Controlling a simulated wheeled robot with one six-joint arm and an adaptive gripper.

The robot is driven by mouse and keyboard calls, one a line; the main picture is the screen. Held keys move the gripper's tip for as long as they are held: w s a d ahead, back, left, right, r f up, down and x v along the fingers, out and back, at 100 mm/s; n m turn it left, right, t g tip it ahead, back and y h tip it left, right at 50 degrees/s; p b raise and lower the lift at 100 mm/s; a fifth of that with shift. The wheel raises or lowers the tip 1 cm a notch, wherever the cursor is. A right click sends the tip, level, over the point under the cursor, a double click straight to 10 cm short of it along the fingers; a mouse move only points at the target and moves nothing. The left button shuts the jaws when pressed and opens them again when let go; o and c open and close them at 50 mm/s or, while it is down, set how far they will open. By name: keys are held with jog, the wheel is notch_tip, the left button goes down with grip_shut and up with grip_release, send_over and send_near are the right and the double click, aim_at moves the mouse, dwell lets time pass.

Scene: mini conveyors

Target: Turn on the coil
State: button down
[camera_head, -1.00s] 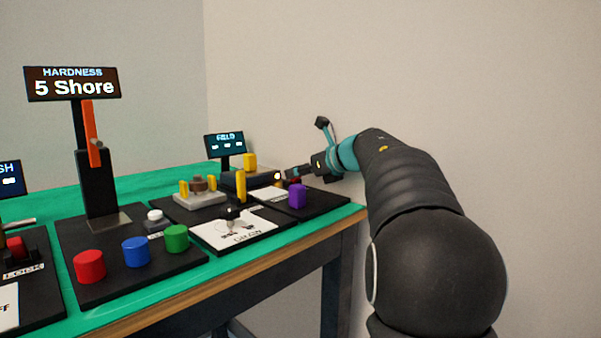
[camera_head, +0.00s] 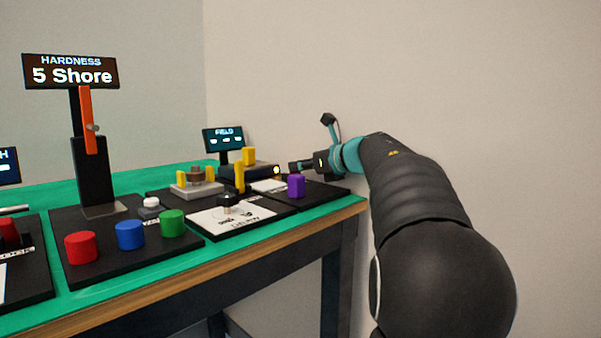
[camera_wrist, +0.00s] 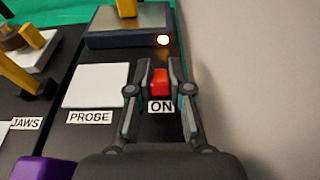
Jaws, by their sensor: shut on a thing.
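A red switch (camera_wrist: 160,82) sits beside an "ON" label (camera_wrist: 160,107) in the wrist view. My gripper (camera_wrist: 160,70) is shut on this switch, with one finger at each side. In the head view my gripper (camera_head: 297,167) is low over the right end of the black panel, and the switch is hidden there. A dark box (camera_wrist: 128,38) lies beyond the switch, with a glowing yellow-white lamp (camera_wrist: 163,40) at its front right corner. The lamp also shows in the head view (camera_head: 277,170). The "FIELD" display (camera_head: 223,139) stands behind; its small readings are unclear.
A white "PROBE" pad (camera_wrist: 97,86) lies left of the switch. A purple cylinder (camera_head: 296,186) stands close in front, and yellow posts (camera_head: 239,178) stand to the left. A plain wall (camera_wrist: 255,80) is close on the right.

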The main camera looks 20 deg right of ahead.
jog(key=c, duration=1.1)
grip_release()
jog(key=v, duration=1.2)
jog(key=shift+s+a, duration=0.1)
jog(key=shift+s, duration=0.05)
